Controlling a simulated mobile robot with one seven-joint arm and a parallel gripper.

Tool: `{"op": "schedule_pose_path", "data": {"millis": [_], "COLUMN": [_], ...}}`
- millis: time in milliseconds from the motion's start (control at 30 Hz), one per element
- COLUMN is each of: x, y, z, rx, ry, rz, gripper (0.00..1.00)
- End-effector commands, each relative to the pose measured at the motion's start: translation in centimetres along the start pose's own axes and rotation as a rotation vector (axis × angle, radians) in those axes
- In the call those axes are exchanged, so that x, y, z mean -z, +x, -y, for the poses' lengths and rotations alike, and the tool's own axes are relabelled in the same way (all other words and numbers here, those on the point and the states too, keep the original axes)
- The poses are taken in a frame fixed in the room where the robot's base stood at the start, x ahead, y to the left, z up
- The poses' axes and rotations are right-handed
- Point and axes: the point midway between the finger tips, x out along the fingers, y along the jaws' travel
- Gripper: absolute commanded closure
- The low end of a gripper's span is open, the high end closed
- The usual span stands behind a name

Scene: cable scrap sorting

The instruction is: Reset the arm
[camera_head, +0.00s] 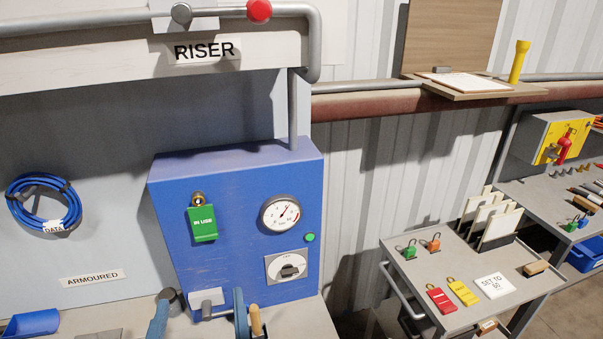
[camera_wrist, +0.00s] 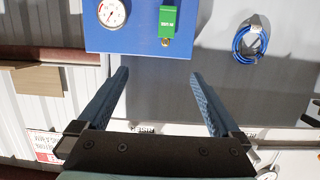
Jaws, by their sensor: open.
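My gripper (camera_wrist: 159,75) shows in the wrist view with its two blue-grey fingers wide apart and nothing between them. Past the fingertips are the blue box (camera_wrist: 118,40) with its round gauge (camera_wrist: 112,13) and green tag (camera_wrist: 168,22), seen upside down. My gripper does not show in the head view. There the blue box (camera_head: 240,240) stands on the bench, with the green IN USE tag (camera_head: 202,224) hanging from it and the gauge (camera_head: 281,214) beside the tag.
A grey pipe (camera_head: 320,45) with a red knob (camera_head: 259,10) runs along the RISER board (camera_head: 110,60). A blue cable coil (camera_head: 44,203) hangs at left. Blue-handled items (camera_head: 240,312) stand at the bench front. A grey cart (camera_head: 420,270) with tags and padlocks stands at right.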

Motion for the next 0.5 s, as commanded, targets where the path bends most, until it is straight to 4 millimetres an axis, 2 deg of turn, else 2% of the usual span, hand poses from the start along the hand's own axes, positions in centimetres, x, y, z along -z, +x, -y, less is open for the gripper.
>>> {"op": "schedule_pose_path", "data": {"millis": [33,133,267,367,400,500], "x": [2.1,6.4,13.0,19.1,21.6,26.8], "y": [0.2,0.2,-0.8,-2.9,-4.1,-7.5], "z": [-0.7,-1.9,-4.1,-6.2,-7.1,-8.9], "rx": [-0.013,-0.036,-0.079,-0.122,-0.142,-0.189], "ry": [0.009,0.019,0.022,0.012,0.003,-0.028], "rz": [-0.058,-0.176,-0.362,-0.542,-0.619,-0.793], "gripper": [0.00,0.00,0.00,0.00,0.00,0.00]}}
